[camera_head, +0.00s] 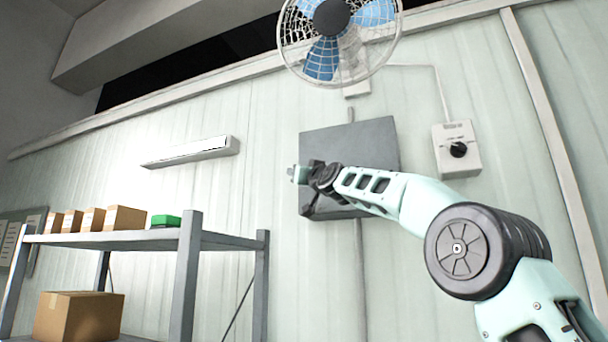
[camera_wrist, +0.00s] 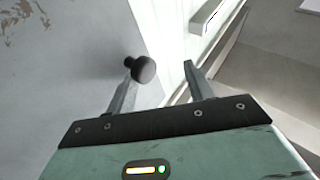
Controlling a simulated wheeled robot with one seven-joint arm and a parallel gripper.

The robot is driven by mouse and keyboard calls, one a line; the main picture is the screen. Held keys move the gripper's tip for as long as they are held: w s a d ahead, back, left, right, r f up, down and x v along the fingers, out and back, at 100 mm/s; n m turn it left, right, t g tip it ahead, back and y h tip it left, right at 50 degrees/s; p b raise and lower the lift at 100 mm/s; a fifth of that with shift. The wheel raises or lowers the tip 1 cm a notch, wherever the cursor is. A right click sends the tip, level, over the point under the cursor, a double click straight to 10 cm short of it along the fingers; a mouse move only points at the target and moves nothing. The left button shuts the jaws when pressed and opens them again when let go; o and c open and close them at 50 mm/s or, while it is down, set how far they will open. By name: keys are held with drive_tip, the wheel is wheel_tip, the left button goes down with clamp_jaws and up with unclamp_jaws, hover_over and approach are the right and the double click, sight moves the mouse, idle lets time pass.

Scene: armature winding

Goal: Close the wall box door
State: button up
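The grey wall box (camera_head: 365,140) is mounted on the pale panelled wall below the fan. My arm crosses in front of it and hides part of its front. In the wrist view a grey, worn door panel (camera_wrist: 60,70) fills the left side, with a round black knob (camera_wrist: 143,69) standing out from it. How far the door stands open I cannot tell. My gripper (camera_wrist: 160,75) is open and empty, with its fingers apart. The knob overlaps the left fingertip; whether they touch is unclear. In the head view my gripper (camera_head: 298,174) is at the box's left edge.
A caged fan (camera_head: 335,35) hangs above the box. A switch box with a black dial (camera_head: 457,150) is to its right. A shelf (camera_head: 150,238) with cartons and a green box stands at lower left. A long white wall fixture (camera_head: 190,151) is left of the box.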

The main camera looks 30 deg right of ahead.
drive_tip(key=shift+w+f, duration=0.2)
drive_tip(key=shift+f, duration=0.3)
drive_tip(key=shift+w+f, duration=0.15)
drive_tip(key=shift+f, duration=0.35)
drive_tip(key=s+r+b+v, duration=0.1)
drive_tip(key=r+b+v, duration=0.1)
drive_tip(key=b+v, duration=1.3)
drive_tip(key=shift+v, duration=1.2)
